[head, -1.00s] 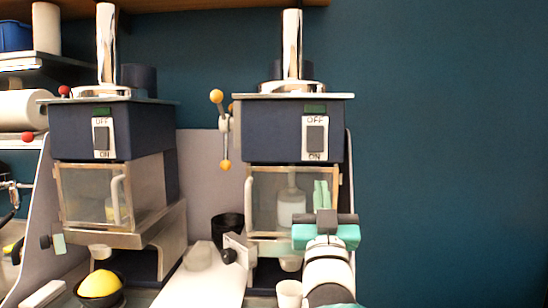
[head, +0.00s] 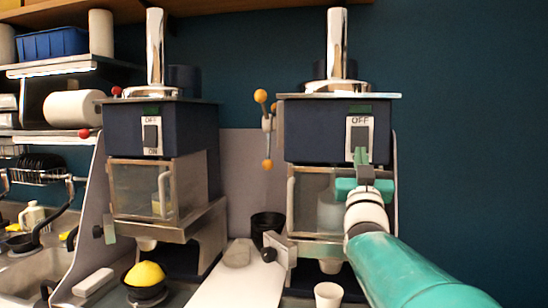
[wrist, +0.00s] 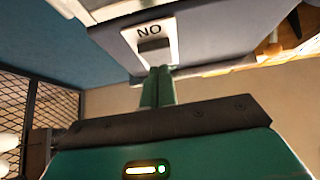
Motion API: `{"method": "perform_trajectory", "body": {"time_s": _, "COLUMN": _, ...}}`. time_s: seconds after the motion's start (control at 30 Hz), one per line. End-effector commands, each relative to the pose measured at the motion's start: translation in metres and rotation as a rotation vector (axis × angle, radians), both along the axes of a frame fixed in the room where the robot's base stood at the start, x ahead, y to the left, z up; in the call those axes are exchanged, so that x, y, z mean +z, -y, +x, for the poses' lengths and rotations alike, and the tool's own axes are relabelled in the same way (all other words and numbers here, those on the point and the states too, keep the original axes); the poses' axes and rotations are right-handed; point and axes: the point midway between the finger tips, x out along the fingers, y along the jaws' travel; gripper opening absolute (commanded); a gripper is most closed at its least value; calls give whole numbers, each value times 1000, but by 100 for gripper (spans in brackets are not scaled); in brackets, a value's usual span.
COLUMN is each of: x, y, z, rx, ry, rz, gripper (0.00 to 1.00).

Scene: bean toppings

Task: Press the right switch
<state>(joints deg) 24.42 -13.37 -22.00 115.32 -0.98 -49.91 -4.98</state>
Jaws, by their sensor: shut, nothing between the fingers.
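The right switch (head: 359,136) is a dark rocker on a white plate marked OFF, on the front of the right machine's dark blue box (head: 316,140). Its lower part is hidden behind my gripper (head: 360,156) in the head view. My gripper is shut and empty, its green fingers pointing up at the lower part of the plate. The left switch (head: 151,136) is on the left machine.
The right machine's glass door (head: 309,200) is below the switch box. An orange-knobbed lever (head: 266,125) stands at the box's left. A white cup (head: 328,294) stands below, and a yellow ball-like thing in a black bowl (head: 146,276) at lower left. The right side is clear wall.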

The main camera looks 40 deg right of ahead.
Motion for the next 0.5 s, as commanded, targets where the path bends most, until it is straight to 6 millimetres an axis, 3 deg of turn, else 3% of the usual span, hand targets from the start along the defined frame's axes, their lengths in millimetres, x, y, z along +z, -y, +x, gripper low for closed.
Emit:
{"method": "perform_trajectory", "body": {"time_s": 0.2, "x": -2, "y": 11, "z": 9, "rx": -2, "ry": 0, "rz": -1, "gripper": 0}}
{"method": "perform_trajectory", "body": {"time_s": 0.5, "x": -2, "y": 12, "z": 10, "rx": -1, "ry": 0, "rz": -1, "gripper": 0}}
